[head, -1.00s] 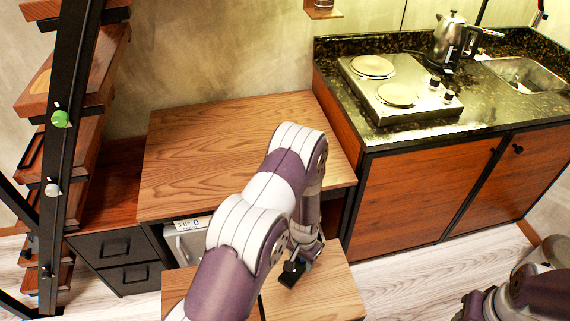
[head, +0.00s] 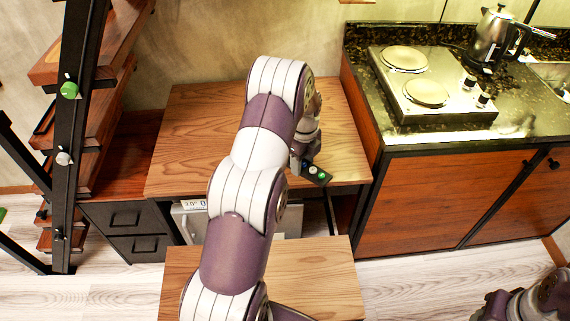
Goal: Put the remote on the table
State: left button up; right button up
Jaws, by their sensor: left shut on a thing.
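A small dark remote (head: 317,174) with coloured buttons is held in my left gripper (head: 305,164). The gripper is shut on it, and my arm partly hides the fingers. The remote shows over the front right part of the wooden table (head: 200,140); I cannot tell whether it touches the top. My left arm crosses the middle of the view and covers part of the tabletop. My right arm's end (head: 500,304) is at the lower right corner, with its fingers not clear.
A lower wooden surface (head: 320,280) stands in front of the table. A dark counter (head: 400,135) with a hot plate (head: 427,95) and a kettle (head: 492,38) is on the right. The table's left part is clear.

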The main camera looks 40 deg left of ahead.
pick_arm(q)
jog(key=a+f, duration=0.1)
jog(key=a, duration=0.1)
jog(key=w+a+f, duration=0.1)
jog(key=a+f, duration=0.1)
jog(key=w+a+f, duration=0.1)
jog(key=a, duration=0.1)
jog(key=shift+w+a+f+p, duration=0.15)
jog(key=shift+w+a+p, duration=0.05)
jog(key=shift+a+p, duration=0.15)
jog(key=shift+a+f, duration=0.1)
jog(key=shift+f, duration=0.2)
notch_tip(320, 180, down, 4)
jog(key=shift+r+p, duration=0.25)
jog(key=shift+p, duration=0.15)
jog(key=shift+f, duration=0.1)
jog(key=shift+f+b, duration=0.15)
jog(key=shift+b, duration=0.15)
jog(key=o, duration=1.1)
